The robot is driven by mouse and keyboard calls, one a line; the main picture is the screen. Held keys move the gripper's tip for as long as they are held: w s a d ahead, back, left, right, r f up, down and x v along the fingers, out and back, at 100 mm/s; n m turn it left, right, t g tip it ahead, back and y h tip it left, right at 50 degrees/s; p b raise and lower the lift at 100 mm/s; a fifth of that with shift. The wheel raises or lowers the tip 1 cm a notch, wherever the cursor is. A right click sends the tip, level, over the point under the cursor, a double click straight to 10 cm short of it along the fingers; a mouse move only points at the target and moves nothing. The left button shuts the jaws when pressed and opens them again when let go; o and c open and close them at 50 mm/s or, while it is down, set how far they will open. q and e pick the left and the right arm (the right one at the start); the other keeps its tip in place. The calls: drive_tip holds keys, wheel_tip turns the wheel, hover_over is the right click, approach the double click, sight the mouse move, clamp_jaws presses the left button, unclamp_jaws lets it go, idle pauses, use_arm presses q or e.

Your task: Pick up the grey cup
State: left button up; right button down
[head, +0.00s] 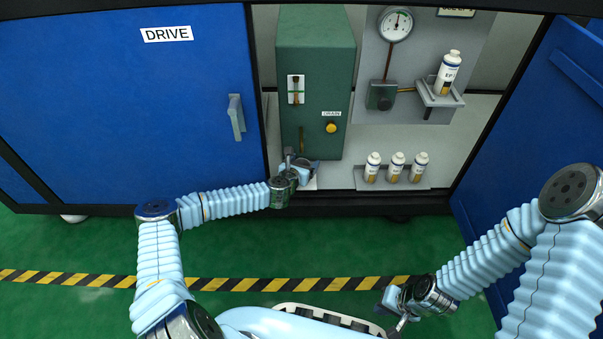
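My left gripper (301,168) is inside the open cabinet, at the foot of the green tank (317,80), below its drain label and yellow knob. A small dark grey rounded shape shows at the gripper's fingers; it may be the grey cup, but the gripper covers most of that spot and I cannot tell cup from finger. Whether the fingers are open or shut does not show. My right gripper (397,308) is low at the front, outside the cabinet and over the green floor; its fingers are too small and turned to read.
Several white bottles (397,168) stand on a low rack right of the tank. Another bottle (448,73) stands on a wall shelf (439,96) near a gauge (396,24). A blue door (551,110) stands open at right. The closed DRIVE panel (120,110) is at left.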

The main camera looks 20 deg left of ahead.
use_arm(q)
drive_tip(key=c, duration=1)
